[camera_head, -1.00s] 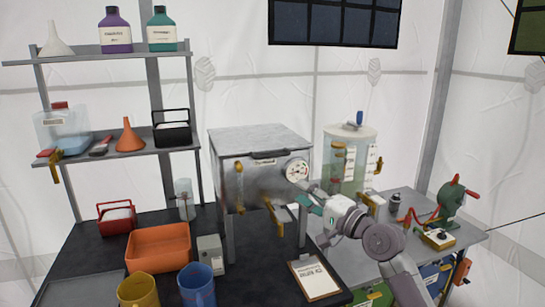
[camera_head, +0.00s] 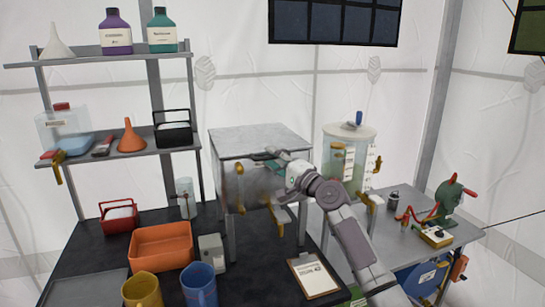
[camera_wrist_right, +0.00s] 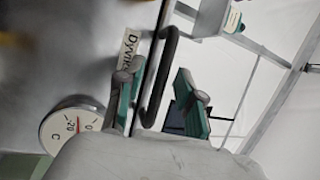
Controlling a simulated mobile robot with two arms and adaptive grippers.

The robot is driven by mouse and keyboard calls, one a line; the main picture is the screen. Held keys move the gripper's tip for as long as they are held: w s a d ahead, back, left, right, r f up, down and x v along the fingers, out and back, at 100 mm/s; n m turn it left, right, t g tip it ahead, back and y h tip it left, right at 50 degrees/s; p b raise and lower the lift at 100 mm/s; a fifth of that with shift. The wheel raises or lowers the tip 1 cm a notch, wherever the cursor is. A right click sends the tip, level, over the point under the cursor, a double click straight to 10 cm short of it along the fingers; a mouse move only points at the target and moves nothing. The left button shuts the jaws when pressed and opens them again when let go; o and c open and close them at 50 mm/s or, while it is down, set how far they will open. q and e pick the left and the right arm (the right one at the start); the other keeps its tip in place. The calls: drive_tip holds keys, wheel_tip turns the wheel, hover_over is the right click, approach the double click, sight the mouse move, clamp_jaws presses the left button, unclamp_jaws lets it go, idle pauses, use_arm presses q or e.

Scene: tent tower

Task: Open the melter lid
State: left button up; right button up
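The melter (camera_head: 228,170) is a grey metal box on legs on the dark bench, with its flat lid (camera_head: 260,138) down. My right gripper (camera_head: 268,162) is at the upper front of the melter, just below the lid's front edge. In the right wrist view my right gripper (camera_wrist_right: 158,85) is open, its teal pads apart. The black handle bar (camera_wrist_right: 160,75) of the lid lies between the two fingers; I cannot tell if either touches it. The white temperature dial (camera_wrist_right: 70,128) shows beside the fingers in that view and is hidden in the head view. My left gripper is not in view.
A clear tank (camera_head: 358,150) with yellow valves stands right of the melter, near my right arm. A clipboard (camera_head: 313,275), an orange tray (camera_head: 160,247) and blue (camera_head: 198,287) and yellow (camera_head: 140,289) jugs lie in front. Shelves (camera_head: 100,150) stand at left.

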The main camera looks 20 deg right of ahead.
drive_tip(key=shift+w+a, duration=0.15)
drive_tip(key=shift+w, duration=0.1)
drive_tip(key=shift+r, duration=0.1)
clamp_jaws()
